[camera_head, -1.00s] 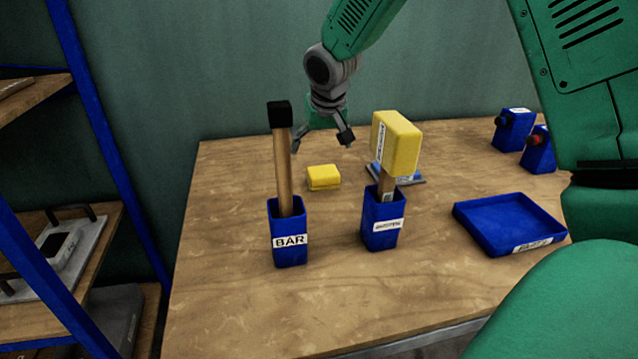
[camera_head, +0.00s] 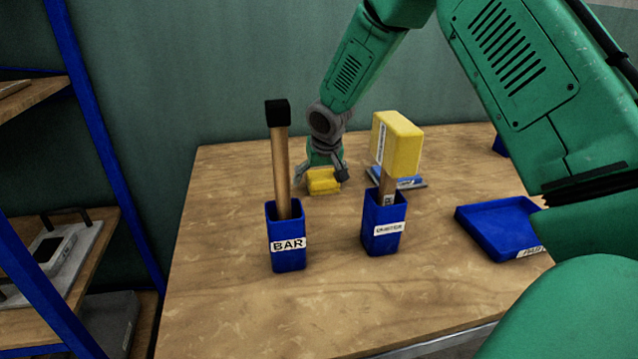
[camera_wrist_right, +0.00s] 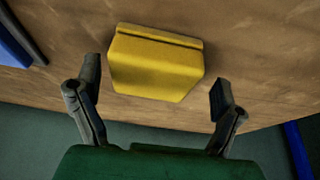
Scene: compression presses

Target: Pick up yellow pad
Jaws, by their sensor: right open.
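The yellow pad (camera_head: 323,182) lies on the wooden table behind the two blue holders. It is a small block with a dark seam near one edge, and it fills the middle of the right wrist view (camera_wrist_right: 156,66). My right gripper (camera_head: 321,177) is low over the table at the pad, with its fingers on either side. In the right wrist view the right gripper (camera_wrist_right: 158,95) is open, with a gap between each finger and the pad. My left gripper is not in view.
A blue holder marked BAR (camera_head: 287,240) holds a black-headed stick (camera_head: 281,150). Another blue holder (camera_head: 383,225) holds a tool with a large yellow block (camera_head: 398,145). A blue tray (camera_head: 495,228) is at the right. Shelves (camera_head: 60,250) stand left of the table.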

